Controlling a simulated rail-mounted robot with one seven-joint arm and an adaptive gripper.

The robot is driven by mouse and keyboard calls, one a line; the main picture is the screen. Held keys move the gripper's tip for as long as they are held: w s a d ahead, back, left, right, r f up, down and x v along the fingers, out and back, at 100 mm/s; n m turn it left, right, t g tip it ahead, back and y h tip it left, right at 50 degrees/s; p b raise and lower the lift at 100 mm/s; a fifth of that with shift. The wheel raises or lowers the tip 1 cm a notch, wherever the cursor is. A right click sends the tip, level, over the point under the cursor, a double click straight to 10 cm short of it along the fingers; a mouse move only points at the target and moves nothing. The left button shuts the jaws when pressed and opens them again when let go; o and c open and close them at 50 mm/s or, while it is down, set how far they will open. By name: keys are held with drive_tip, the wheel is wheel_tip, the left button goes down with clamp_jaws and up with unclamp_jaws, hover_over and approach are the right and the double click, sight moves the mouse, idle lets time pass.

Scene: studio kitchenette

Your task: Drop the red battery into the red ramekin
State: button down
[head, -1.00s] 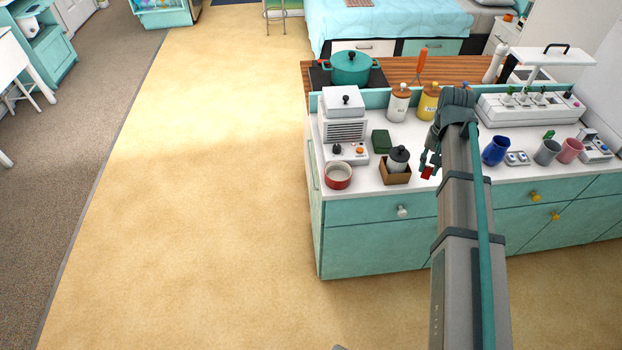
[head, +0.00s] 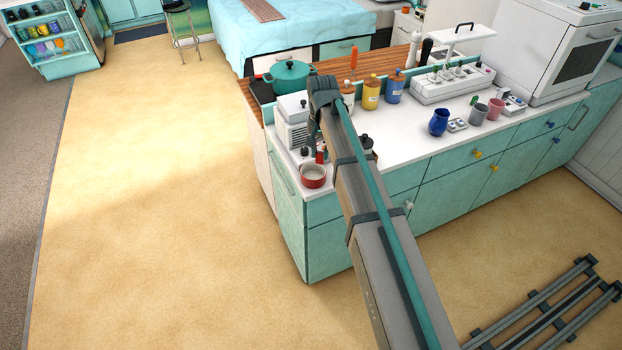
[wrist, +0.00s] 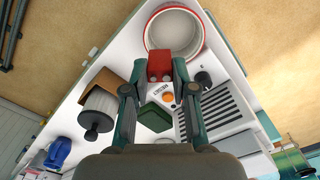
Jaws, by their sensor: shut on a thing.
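The red ramekin (head: 313,183), white inside, stands upright near the left front corner of the white counter. In the wrist view the ramekin (wrist: 174,28) is at the top, and its inside looks empty. My gripper (wrist: 160,70) is shut on the red battery (wrist: 160,63), gripped between both fingertips. In the wrist view the battery overlaps the ramekin's lower rim. In the head view the battery (head: 320,157) shows just behind and above the ramekin; my arm hides part of the gripper. The height gap between them is hard to tell.
A white appliance with knobs (head: 291,130) stands behind the ramekin. A green box (wrist: 152,117) and a brown box with a dark-lidded jar (wrist: 97,108) are close by. A blue cup (head: 438,122) stands farther right, with bare counter before it.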

sight(319, 163)
drive_tip(key=shift+s+a+f+b, duration=0.1)
drive_tip(key=shift+f+b, duration=0.6)
drive_tip(key=shift+f, duration=0.65)
drive_tip(key=shift+a+f+b, duration=0.1)
drive_tip(key=shift+f+b, duration=0.6)
drive_tip(key=shift+f, duration=0.6)
drive_tip(key=c, duration=0.9)
unclamp_jaws()
drive_tip(key=shift+o, duration=0.2)
wheel_tip(319, 163, up, 12)
drive_tip(key=shift+r, duration=0.1)
